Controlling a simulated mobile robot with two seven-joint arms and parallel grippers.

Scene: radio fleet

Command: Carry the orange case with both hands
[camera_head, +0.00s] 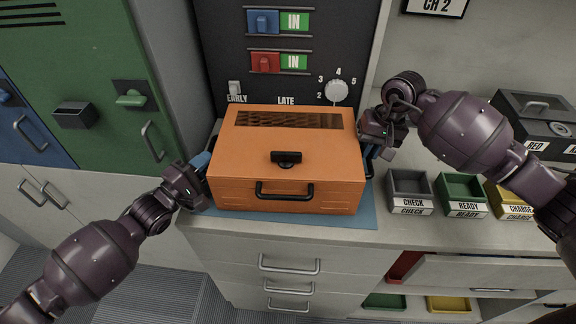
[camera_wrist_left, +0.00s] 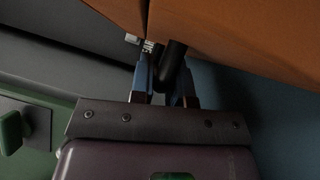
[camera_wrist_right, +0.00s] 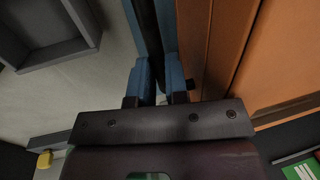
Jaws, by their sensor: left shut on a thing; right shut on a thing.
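The orange case (camera_head: 235,190) sits on or just above a blue mat (camera_head: 345,217) on the counter, with a black front handle, a black latch and a slotted lid. My left gripper (camera_head: 203,160) is at its left side; in the left wrist view its blue fingers (camera_wrist_left: 160,80) are shut around a black side handle (camera_wrist_left: 172,64). My right gripper (camera_head: 369,150) is at its right side; in the right wrist view its blue fingers (camera_wrist_right: 162,75) are shut on a dark bar (camera_wrist_right: 148,35) beside the case wall (camera_wrist_right: 225,50). I cannot tell whether the case touches the mat.
A dark panel (camera_head: 215,70) with blue and red switches and a knob stands behind the case. Grey check (camera_head: 410,187), green ready (camera_head: 460,188) and yellow charge trays line the counter at right. A dark box (camera_head: 535,115) stands behind them. Green cabinet (camera_head: 75,60) at left.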

